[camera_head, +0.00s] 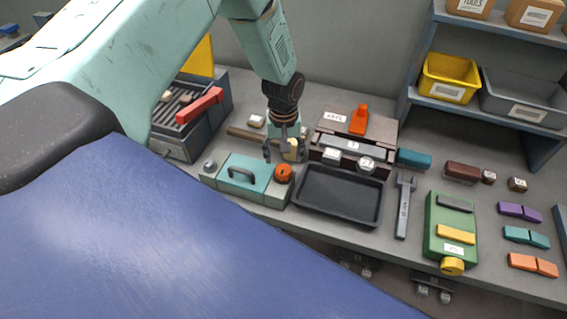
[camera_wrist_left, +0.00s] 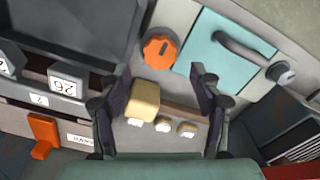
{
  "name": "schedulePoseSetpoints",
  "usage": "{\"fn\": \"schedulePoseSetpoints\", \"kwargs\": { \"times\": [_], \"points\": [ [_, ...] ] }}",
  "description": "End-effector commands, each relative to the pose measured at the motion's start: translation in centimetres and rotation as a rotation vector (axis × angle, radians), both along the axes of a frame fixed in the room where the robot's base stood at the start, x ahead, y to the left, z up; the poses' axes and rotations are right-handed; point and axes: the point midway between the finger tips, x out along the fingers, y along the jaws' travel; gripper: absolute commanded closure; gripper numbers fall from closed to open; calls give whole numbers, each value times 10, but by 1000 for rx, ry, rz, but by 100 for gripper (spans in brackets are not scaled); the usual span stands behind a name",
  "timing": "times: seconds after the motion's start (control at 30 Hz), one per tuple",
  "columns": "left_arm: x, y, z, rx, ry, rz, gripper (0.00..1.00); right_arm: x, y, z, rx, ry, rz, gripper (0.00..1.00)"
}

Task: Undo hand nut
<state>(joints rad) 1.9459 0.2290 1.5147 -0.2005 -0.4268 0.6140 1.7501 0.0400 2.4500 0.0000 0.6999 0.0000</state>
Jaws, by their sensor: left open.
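An orange round knob (camera_head: 283,174), which looks like the hand nut, sits at the right end of a grey fixture with a teal plate (camera_head: 240,182) and dark handle. It also shows in the left wrist view (camera_wrist_left: 159,47), with a dark slot mark. My left gripper (camera_head: 284,154) points down just behind the knob, open and empty. In the left wrist view its two fingers (camera_wrist_left: 160,72) stand apart, with the knob beyond their tips and apart from them. A tan block (camera_wrist_left: 143,100) shows between the fingers. My right gripper is not in view.
A black tray (camera_head: 341,196) lies right of the knob. Behind it are numbered blocks and an orange piece (camera_head: 359,120). A toolbox with a red handle (camera_head: 200,105) is at the left.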

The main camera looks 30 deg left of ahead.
Motion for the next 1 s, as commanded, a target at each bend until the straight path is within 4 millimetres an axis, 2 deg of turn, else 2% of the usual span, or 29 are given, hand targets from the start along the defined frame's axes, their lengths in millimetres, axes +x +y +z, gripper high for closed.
{"fn": "schedulePoseSetpoints", "kwargs": {
  "times": [0.03,0.2,0.4,1.0],
  "points": [
    [1,0,12,-1,-3,-1,36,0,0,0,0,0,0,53],
    [1,0,43,0,-4,-1,36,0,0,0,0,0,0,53],
    [1,0,63,0,-1,1,36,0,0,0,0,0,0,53],
    [0,0,66,1,-1,-1,36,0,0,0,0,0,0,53]
  ]
}}
